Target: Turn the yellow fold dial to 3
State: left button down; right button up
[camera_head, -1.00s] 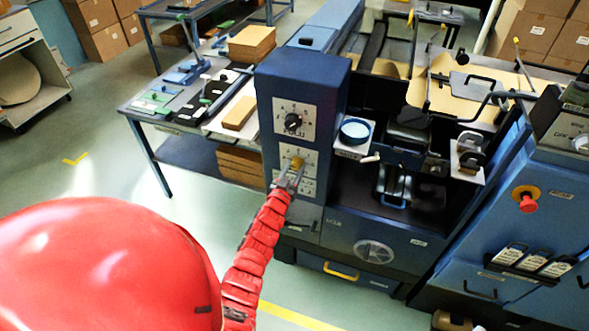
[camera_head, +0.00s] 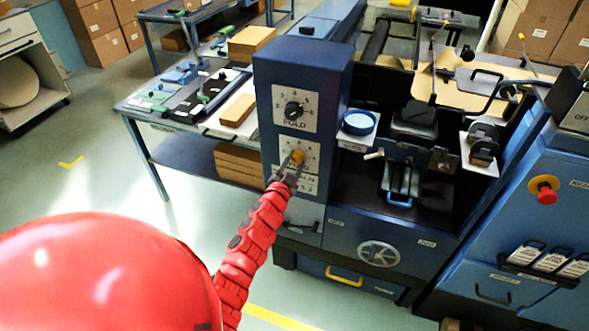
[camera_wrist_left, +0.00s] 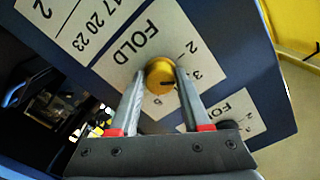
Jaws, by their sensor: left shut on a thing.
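The yellow fold dial (camera_head: 298,157) sits on a white label plate, low on the front of the blue control column (camera_head: 301,75). My left gripper (camera_head: 293,164) is shut on it from the front. In the left wrist view the yellow dial (camera_wrist_left: 159,77) is between the two grey fingers of my left gripper (camera_wrist_left: 161,84). The printed word FOLD, a 2 and a 3 show on its plate (camera_wrist_left: 136,44). A short dark mark shows on the dial's face, pointing roughly toward the 3; its exact setting is unclear. My right gripper is out of view.
A black dial (camera_head: 293,110) on another white plate is just above the yellow one. A blue round cap (camera_head: 358,122) on a white bracket is to the right. A red button (camera_head: 546,197) is on the right-hand machine. Open floor lies to the left.

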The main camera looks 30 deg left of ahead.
pick_arm(q)
jog(key=shift+w+r+m+b, duration=0.1)
jog(key=shift+r+m+b, duration=0.1)
jog(key=shift+m+b, duration=0.5)
jog(key=shift+r+m, duration=0.1)
jog(key=shift+m, duration=0.2)
jog(key=shift+c, duration=2.2)
grip_release()
jog(key=shift+o, duration=0.4)
jog(key=shift+w+f, duration=0.1)
jog(key=shift+f, duration=0.15)
jog(key=shift+s, duration=0.3)
jog(key=b+v, duration=0.2)
jog(key=v, duration=1.5)
